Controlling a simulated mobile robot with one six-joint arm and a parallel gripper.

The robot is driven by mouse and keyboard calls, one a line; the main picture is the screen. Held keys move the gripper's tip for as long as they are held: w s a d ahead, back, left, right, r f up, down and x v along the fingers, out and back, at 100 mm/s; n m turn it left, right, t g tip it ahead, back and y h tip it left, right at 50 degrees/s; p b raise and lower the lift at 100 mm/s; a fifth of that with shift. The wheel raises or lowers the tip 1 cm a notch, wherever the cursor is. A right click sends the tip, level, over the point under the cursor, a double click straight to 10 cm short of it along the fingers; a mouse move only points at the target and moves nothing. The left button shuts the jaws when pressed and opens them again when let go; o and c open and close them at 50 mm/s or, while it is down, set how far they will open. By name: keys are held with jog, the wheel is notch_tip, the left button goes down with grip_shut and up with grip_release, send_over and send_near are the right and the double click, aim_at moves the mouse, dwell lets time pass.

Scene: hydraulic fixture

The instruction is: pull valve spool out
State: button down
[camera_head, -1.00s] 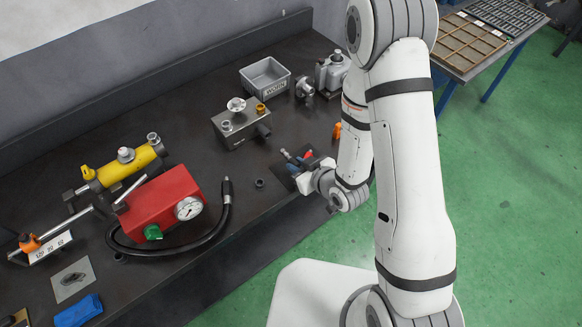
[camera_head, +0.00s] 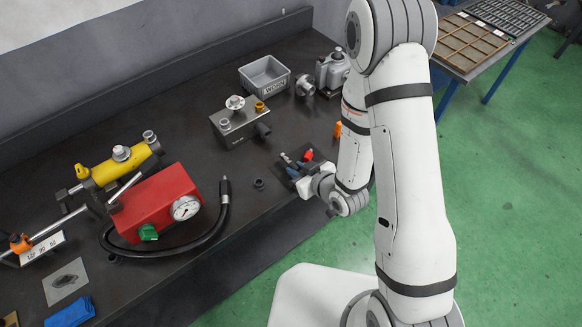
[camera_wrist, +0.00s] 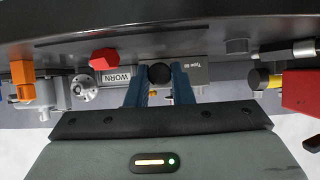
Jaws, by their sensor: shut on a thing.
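The valve block (camera_head: 238,126) is a dark grey block on the bench, with a silver knob on top and a black cylinder (camera_head: 262,131) on its near right side. It also shows in the wrist view (camera_wrist: 196,73), upside down. My gripper (camera_head: 292,171) is apart from the block, to its lower right. In the wrist view its blue fingers (camera_wrist: 160,84) are closed on a black round end, seemingly the valve spool (camera_wrist: 160,73). A thin silvery tip (camera_head: 286,158) sticks out ahead of the fingers. The rest of the spool is hidden.
The grey WORN bin (camera_head: 265,77) stands behind the block. A red pump (camera_head: 155,203) with gauge and hose stands left.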

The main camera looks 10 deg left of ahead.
jog(key=shift+f+b, duration=0.6)
jog(key=shift+f, duration=0.15)
jog(key=shift+f, duration=0.15)
jog(key=c, duration=1.2)
grip_release()
